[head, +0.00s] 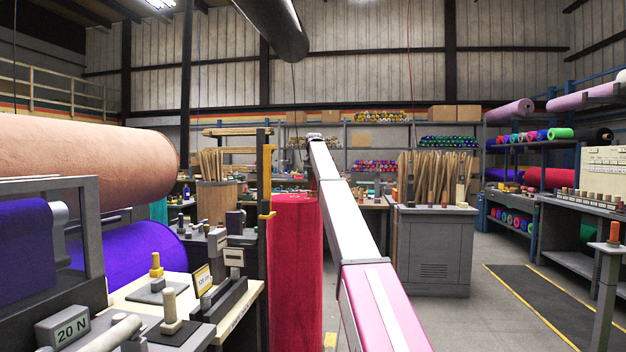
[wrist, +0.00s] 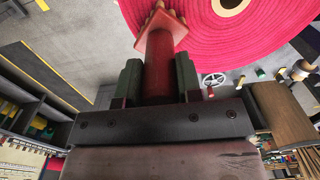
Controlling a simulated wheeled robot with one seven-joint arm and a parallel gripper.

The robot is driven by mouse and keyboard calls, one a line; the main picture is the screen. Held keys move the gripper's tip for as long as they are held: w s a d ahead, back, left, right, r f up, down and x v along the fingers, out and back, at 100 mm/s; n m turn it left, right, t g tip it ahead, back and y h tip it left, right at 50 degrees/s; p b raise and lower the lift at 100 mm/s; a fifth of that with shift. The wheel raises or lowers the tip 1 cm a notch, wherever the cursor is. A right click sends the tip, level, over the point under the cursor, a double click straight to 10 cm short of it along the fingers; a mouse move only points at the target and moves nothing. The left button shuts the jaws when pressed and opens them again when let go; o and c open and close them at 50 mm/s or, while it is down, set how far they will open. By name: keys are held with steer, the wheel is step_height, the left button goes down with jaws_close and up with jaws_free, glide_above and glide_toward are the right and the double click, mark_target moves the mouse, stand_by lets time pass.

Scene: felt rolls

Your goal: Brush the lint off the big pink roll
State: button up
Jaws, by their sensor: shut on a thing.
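My gripper (wrist: 158,78) is shut on the red handle of a tool (wrist: 157,58), which looks like a brush. Its square orange-red head (wrist: 146,36) carries several tan tufts or pegs at the far end. Behind it in the wrist view is the round end of a crimson-pink roll (wrist: 225,50) with a pale core. In the head view a crimson roll (head: 295,265) stands upright in the middle, and a large salmon-pink roll (head: 80,160) lies at the left. I cannot make out lint, nor whether the tool touches the roll. My gripper is not clear in the head view.
Purple rolls (head: 130,255) and a bench with small fixtures (head: 170,310) are at the left. A grey cabinet (head: 435,250) stands right of my arm. Shelves with rolls (head: 540,160) line the right. A dark floor mat (head: 540,300) lies on open floor.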

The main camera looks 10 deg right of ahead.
steer(key=shift+r, duration=0.7)
stand_by(0.3)
steer(key=s+a+r, duration=0.4)
steer(key=s+a, duration=0.1)
steer(key=shift+a+r, duration=0.15)
steer(key=shift+r, duration=0.1)
steer(key=shift+f, duration=0.1)
steer(key=shift+f, duration=2.2)
steer(key=shift+f, duration=0.65)
